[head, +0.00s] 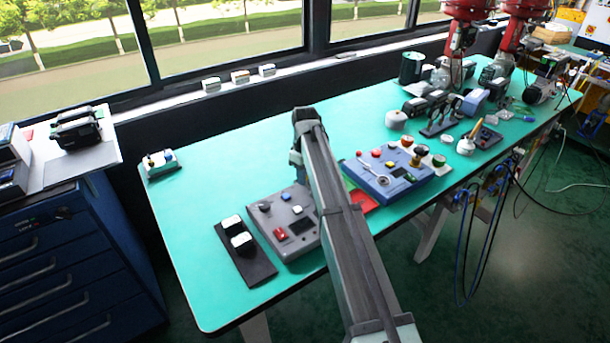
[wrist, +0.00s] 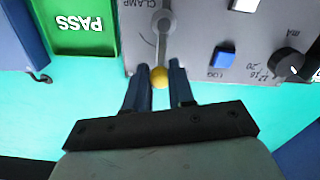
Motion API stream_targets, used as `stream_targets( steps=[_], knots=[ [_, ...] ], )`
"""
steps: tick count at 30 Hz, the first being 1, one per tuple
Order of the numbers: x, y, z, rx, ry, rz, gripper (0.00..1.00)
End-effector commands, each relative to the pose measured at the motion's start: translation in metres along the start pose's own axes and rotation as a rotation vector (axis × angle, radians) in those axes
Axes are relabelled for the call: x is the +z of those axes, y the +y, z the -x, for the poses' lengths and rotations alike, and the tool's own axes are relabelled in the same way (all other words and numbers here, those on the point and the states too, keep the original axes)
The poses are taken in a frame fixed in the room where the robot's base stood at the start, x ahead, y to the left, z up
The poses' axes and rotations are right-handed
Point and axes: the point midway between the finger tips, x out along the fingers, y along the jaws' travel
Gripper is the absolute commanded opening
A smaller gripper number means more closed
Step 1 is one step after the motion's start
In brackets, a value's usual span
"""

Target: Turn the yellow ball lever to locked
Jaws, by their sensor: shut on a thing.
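In the wrist view, a grey panel box (wrist: 200,45) carries a metal lever (wrist: 162,45) with a yellow ball (wrist: 159,78) on its end. The lever points almost straight down in that picture, from its pivot towards the box edge. My gripper (wrist: 159,80) has a finger on each side of the yellow ball and is shut on it. Part of the word CLAMP shows upside down left of the pivot; no locked mark is readable. In the head view, the grey box (head: 275,225) stands on the bench, and my arm hides the lever and fingers.
A blue button (wrist: 223,57) and black knob (wrist: 289,63) sit on the panel right of the lever. A green PASS tray (wrist: 85,48) lies beside the box. In the head view, a blue instrument box (head: 372,188) stands right; the teal bench (head: 215,150) is clear behind.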

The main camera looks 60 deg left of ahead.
Motion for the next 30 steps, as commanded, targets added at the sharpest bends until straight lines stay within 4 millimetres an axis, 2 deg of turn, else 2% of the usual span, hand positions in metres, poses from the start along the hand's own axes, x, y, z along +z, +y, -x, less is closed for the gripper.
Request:
stream_targets(
  steps=[11,30],
  knots=[
    [0.001,0.005,0.0,0.0,0.0,-0.093,0.0],
    [0.018,0.025,0.0,0.0,0.0,-0.661,0.0]
  ],
)
